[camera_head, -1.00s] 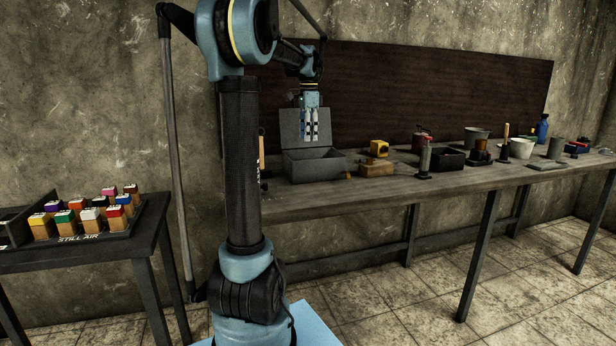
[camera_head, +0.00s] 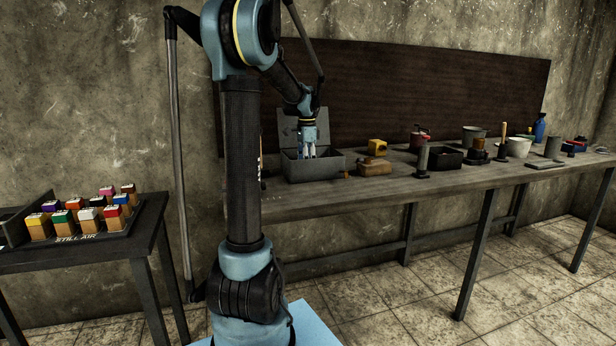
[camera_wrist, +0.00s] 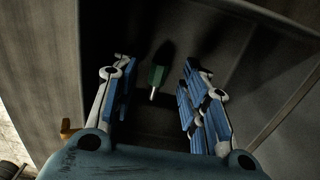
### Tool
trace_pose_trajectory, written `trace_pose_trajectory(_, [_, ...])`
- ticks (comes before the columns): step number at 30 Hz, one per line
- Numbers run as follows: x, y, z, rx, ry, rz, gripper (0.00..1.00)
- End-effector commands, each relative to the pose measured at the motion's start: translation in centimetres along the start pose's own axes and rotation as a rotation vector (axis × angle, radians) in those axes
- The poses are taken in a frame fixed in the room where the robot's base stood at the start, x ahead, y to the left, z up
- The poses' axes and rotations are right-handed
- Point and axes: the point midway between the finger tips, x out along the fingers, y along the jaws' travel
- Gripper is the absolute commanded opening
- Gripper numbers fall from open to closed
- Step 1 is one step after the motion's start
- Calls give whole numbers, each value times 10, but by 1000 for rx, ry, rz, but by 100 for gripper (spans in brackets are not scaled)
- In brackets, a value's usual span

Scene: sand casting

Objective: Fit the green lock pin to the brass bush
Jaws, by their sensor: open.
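My gripper (camera_head: 307,155) is lowered into the mouth of the grey open-lidded box (camera_head: 318,170) on the long bench. In the wrist view my gripper (camera_wrist: 160,95) is open, with its blue-padded fingers apart. The green lock pin (camera_wrist: 156,75), with a bright metal tip, lies inside the box between and beyond the fingertips, not visibly touched. In the head view the pin is hidden by the box wall. I cannot make out the brass bush for certain; a yellow-brass block (camera_head: 377,146) stands on the bench to the right of the box.
The box's raised lid (camera_head: 290,128) stands behind my gripper, and its walls are close around the fingers. A wooden-brown piece (camera_head: 374,165), a grey cylinder on a base (camera_head: 423,158) and a black tray (camera_head: 447,157) stand to the right. A side table (camera_head: 145,240) holds several coloured blocks.

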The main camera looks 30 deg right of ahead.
Motion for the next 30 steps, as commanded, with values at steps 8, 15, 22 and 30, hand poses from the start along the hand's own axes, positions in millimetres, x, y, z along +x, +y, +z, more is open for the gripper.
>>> trace_pose_trajectory(8, [17,0,0,0,0,0,40])
trace_pose_trajectory(15, [17,0,0,1,0,0,24])
trace_pose_trajectory(22, [17,0,-1,2,0,0,0])
trace_pose_trajectory(30, [15,0,-1,2,0,0,0])
